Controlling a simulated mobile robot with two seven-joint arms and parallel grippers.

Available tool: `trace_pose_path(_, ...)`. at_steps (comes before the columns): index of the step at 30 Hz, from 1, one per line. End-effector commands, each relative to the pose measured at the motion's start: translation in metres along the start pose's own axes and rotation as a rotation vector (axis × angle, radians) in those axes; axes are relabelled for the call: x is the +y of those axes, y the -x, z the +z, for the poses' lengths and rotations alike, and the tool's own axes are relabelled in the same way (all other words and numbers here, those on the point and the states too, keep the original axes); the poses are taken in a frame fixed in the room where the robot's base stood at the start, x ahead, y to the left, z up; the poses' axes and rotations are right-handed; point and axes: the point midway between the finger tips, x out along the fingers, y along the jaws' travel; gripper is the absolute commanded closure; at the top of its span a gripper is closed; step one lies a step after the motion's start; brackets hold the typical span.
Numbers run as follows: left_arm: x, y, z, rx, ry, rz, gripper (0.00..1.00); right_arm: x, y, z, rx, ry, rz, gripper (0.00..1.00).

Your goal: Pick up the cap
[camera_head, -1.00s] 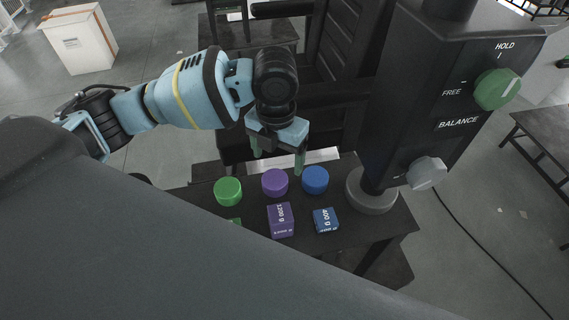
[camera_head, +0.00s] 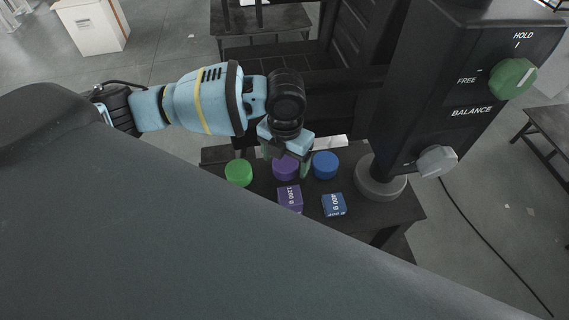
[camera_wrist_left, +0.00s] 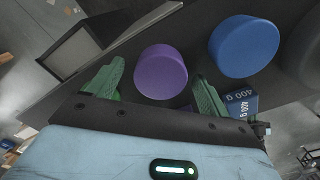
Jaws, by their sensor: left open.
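Three round caps stand in a row on a dark bench: a green cap (camera_head: 238,173), a purple cap (camera_head: 285,168) and a blue cap (camera_head: 325,165). My left gripper (camera_head: 287,172) is at the purple cap, partly covering it from above. In the left wrist view the purple cap (camera_wrist_left: 160,72) lies between the two green fingers of the open left gripper (camera_wrist_left: 158,82), with gaps on both sides. The blue cap (camera_wrist_left: 244,46) is just outside the right-hand finger. My right gripper is not in view.
A purple 1200 g block (camera_head: 290,198) and a blue 400 g block (camera_head: 334,204) sit in front of the caps. A black column with HOLD, FREE and BALANCE markings (camera_head: 455,90) stands to the right. The dark bench (camera_head: 392,212) has little free room.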

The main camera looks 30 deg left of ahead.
Motion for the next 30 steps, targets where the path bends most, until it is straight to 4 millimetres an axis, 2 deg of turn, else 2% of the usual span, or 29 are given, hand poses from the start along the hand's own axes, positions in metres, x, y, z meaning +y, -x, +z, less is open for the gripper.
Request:
trace_pose_path(3, -0.0001, -0.0077, -0.0004, 0.000, -0.001, 0.001, 0.20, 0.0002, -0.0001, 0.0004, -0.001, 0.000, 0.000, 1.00)
trace_pose_path(10, -0.0002, -0.0083, -0.0004, 0.000, -0.001, 0.001, 0.21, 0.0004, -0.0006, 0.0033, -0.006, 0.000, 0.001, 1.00)
trace_pose_path(21, -0.0003, -0.0079, -0.0003, 0.000, -0.001, 0.000, 0.69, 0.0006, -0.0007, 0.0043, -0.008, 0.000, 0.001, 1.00)
trace_pose_path(30, -0.0004, -0.0025, 0.0004, -0.002, -0.001, -0.001, 0.69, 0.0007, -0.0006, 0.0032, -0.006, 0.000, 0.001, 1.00)
